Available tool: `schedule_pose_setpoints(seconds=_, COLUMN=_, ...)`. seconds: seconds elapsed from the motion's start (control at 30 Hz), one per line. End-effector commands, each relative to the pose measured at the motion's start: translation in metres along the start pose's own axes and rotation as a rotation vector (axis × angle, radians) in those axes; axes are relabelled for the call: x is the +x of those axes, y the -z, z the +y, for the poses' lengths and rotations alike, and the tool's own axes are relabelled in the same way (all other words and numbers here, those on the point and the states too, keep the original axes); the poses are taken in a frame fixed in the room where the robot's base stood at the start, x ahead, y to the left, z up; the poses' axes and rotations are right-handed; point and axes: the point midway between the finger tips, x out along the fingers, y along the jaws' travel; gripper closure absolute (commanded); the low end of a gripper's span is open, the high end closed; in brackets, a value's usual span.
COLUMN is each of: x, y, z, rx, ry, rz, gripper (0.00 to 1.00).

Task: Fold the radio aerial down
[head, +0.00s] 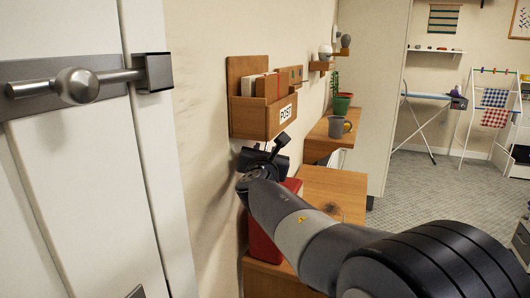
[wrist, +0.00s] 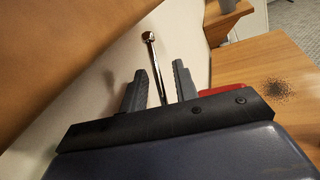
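The radio is a red body (head: 262,240) on the wooden surface by the wall, largely hidden behind my arm in the head view. A strip of its red body (wrist: 225,96) shows beyond my gripper in the wrist view. The aerial (wrist: 152,58) is a thin metal rod with a rounded tip, standing up and leaning slightly left in that picture. My gripper (wrist: 160,68) is open, with one finger on each side of the aerial and gaps visible. In the head view my gripper (head: 267,146) is just below the post rack.
The wooden post rack (head: 262,118) hangs on the wall close above my gripper. A wooden top (head: 335,188) lies to the right. A shelf holds a grey mug (head: 337,127) and a potted cactus (head: 342,104). A white door (head: 85,190) stands at left.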

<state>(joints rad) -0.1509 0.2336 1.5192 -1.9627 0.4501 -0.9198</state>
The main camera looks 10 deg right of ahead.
Motion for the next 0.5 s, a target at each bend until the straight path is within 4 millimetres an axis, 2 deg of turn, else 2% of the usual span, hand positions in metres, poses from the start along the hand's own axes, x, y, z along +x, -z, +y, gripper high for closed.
schedule_pose_setpoints(seconds=0.13, x=-0.0002, y=0.0002, z=0.0000, rx=0.000, ry=0.000, rz=0.000, gripper=0.73)
schedule_pose_setpoints(seconds=0.43, x=-0.0003, y=0.0003, z=0.0001, rx=0.000, ry=0.000, rz=0.000, gripper=0.98)
schedule_pose_setpoints(seconds=0.5, x=-0.0004, y=0.0003, z=0.0001, rx=0.000, ry=0.000, rz=0.001, gripper=1.00)
